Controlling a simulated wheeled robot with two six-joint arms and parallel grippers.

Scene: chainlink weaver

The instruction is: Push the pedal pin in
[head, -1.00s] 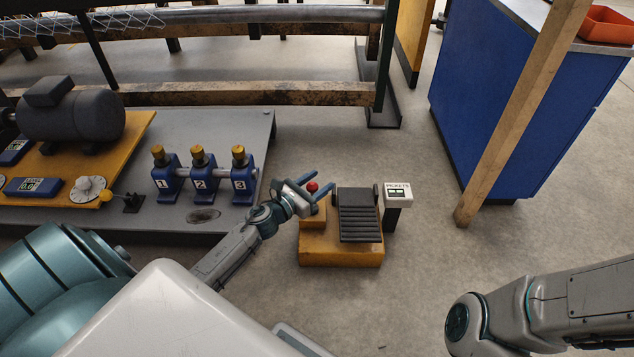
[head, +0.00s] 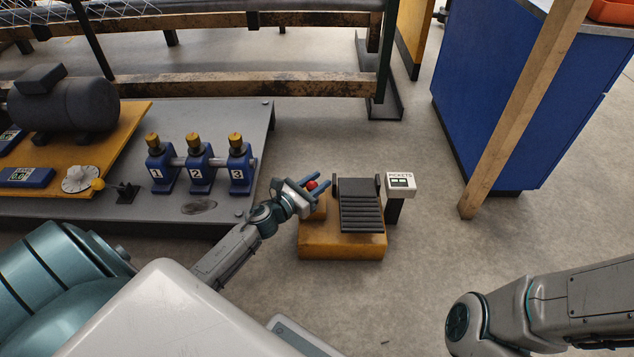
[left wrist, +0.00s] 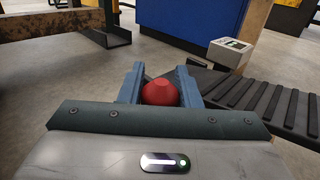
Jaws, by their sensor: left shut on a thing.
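The pedal pin has a red knob (head: 311,185). It sits at the left side of the yellow pedal base (head: 340,246), beside the dark ribbed pedal (head: 360,207). My left gripper (head: 314,184) is at the knob, with one blue finger on each side of it. In the left wrist view the red knob (left wrist: 160,92) lies between the two fingers, and the gripper (left wrist: 160,88) is shut on it. The pin's shaft is hidden below the knob. My right arm shows at the lower right, but its gripper is out of view.
A small white counter box marked PICKETS (head: 400,184) stands right of the pedal. A grey plate (head: 215,130) with three numbered blue posts lies to the left. A blue cabinet (head: 520,95) and a leaning wooden post (head: 515,115) stand at the right. The floor in front is clear.

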